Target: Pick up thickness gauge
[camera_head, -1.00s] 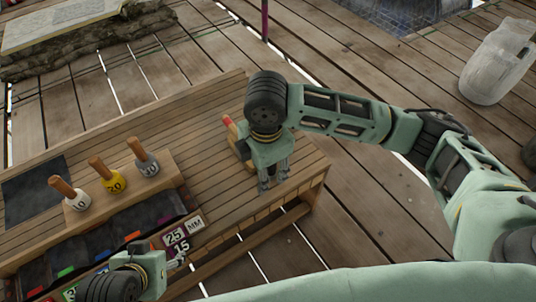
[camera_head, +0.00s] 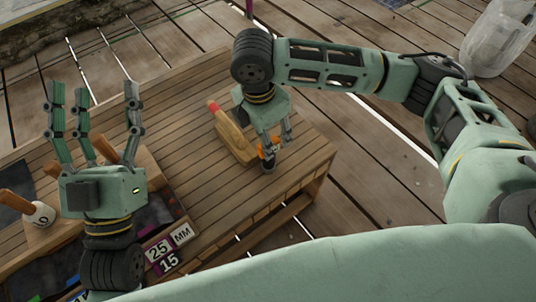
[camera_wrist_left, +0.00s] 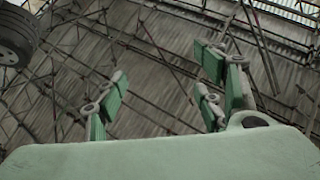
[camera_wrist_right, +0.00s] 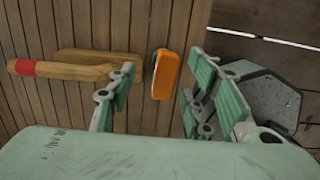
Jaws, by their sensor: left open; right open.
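An orange object (camera_head: 270,149), which looks like the thickness gauge, is on the wooden bench near its right end. It shows better in the right wrist view (camera_wrist_right: 166,75), as a small upright-looking orange block. My right gripper (camera_head: 278,140) points down over it, partly hiding it in the head view. In the right wrist view the right gripper's fingers (camera_wrist_right: 160,82) are spread on either side of the orange block, with gaps visible. My left gripper (camera_head: 95,95) is open and empty, fingers pointing up, above the left part of the bench. The left wrist view shows only its fingers (camera_wrist_left: 165,80) against a roof.
A wooden tool with a red tip (camera_head: 230,130) lies just left of the orange object; it also shows in the right wrist view (camera_wrist_right: 65,71). Wooden-handled weights (camera_head: 38,213) and labelled tiles (camera_head: 160,250) are near my left gripper. The bench's middle (camera_head: 170,120) is clear.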

